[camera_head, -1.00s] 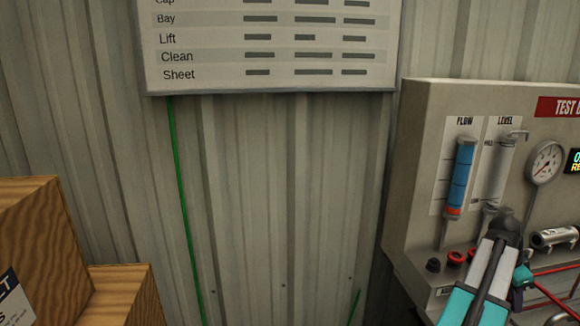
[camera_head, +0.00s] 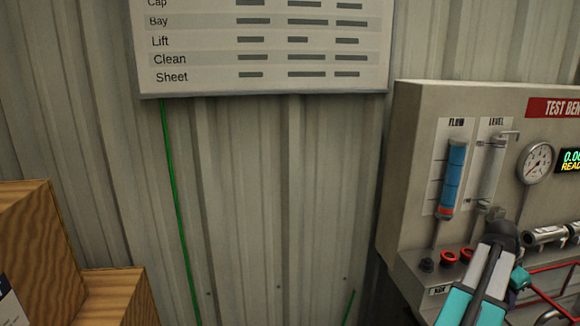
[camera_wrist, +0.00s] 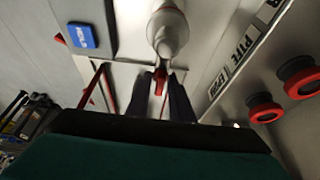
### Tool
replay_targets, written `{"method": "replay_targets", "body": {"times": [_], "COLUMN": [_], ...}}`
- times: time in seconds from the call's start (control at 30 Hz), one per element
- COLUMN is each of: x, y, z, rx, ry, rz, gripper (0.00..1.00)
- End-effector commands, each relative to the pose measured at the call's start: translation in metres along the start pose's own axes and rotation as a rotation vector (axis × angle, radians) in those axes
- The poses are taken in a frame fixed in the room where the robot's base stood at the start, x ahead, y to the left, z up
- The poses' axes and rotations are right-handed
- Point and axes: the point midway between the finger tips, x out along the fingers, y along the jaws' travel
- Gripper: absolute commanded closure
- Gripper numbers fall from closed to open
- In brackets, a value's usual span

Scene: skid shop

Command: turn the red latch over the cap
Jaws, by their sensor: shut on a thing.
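In the wrist view, my gripper (camera_wrist: 161,96) has its two dark fingers closed around a small red latch (camera_wrist: 160,79). The latch sits just below the end of a pale rounded cylindrical fitting (camera_wrist: 168,32), perhaps the cap; I cannot tell how far the latch lies across it. In the head view, my teal and grey arm reaches up to the lower part of the test bench (camera_head: 410,170). My fingers and the latch cannot be made out there.
Red-ringed knobs (camera_wrist: 297,77) stand right of my gripper in the wrist view. A blue tag (camera_wrist: 82,36) is at the upper left. In the head view, a gauge (camera_head: 537,163) and the blue flow tube (camera_head: 452,175) are above my arm. Wooden boxes (camera_head: 110,297) stand left.

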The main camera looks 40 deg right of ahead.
Motion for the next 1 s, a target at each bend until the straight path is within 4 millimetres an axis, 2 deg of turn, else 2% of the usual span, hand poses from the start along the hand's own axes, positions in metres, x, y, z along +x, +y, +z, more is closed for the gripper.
{"method": "replay_targets", "body": {"times": [0.07,0.1,0.13,0.47,1.0], "x": [0.000,0.000,0.000,-0.001,-0.026], "y": [-0.002,-0.002,-0.002,-0.001,-0.001], "z": [0.000,0.000,0.000,-0.001,-0.011], "rx": [0.000,0.001,0.001,0.002,0.002], "ry": [0.002,0.001,0.001,0.001,0.001], "rz": [-0.004,-0.004,-0.004,-0.002,-0.001], "gripper": [0.92,0.73,0.69,0.69,0.69]}}
